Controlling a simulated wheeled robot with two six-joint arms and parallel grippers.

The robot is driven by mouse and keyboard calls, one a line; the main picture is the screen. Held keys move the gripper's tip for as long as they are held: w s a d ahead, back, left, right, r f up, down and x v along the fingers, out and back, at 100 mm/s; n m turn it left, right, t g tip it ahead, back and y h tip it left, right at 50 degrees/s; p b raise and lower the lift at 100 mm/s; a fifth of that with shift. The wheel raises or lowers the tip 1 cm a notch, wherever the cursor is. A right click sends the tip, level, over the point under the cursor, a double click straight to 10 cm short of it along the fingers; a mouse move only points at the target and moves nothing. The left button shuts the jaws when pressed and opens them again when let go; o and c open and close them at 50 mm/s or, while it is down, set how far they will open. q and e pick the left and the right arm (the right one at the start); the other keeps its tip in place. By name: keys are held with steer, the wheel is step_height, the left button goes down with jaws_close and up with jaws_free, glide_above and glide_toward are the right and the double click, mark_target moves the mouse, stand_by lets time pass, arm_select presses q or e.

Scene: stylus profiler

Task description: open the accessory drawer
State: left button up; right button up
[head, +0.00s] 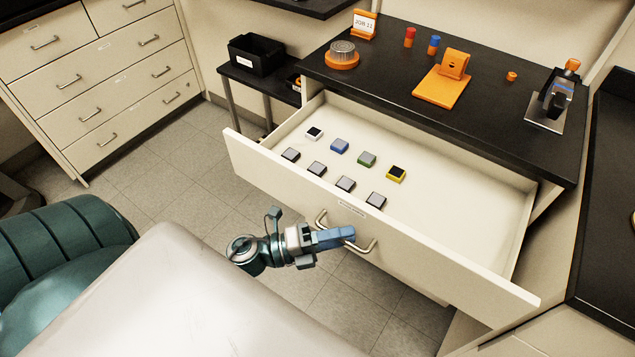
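The accessory drawer (455,213), white inside with a cream front (440,268), stands pulled far out from under the black bench top. Its metal bar handle (367,247) is on the middle of the front, below a small label. My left gripper (340,236) reaches in from the left with its blue fingers at the handle. The fingers lie close together over the bar and look shut on it. The fingers hide the middle of the handle. My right gripper is not in view.
Several small square boxes (345,184) lie in the drawer. The bench top (390,75) bears an orange stand (445,80), a round dish (342,53) and an instrument (553,98). A black counter (610,210) is at right. Floor (190,165) at left is clear.

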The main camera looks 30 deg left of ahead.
arm_select(q)
steer(key=shift+s+a+f, duration=0.1)
steer(key=shift+s+a, duration=0.2)
steer(key=shift+a, duration=0.05)
steer(key=b+v, duration=0.1)
steer(key=v, duration=0.8)
steer(key=shift+s+a+b, duration=0.25)
steer(key=shift+a+b, duration=0.05)
steer(key=shift+a, duration=0.05)
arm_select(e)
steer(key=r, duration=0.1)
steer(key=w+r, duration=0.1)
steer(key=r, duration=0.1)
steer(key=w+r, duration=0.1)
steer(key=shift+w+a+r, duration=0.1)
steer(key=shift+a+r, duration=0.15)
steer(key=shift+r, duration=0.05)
arm_select(q)
steer(key=shift+f, duration=0.1)
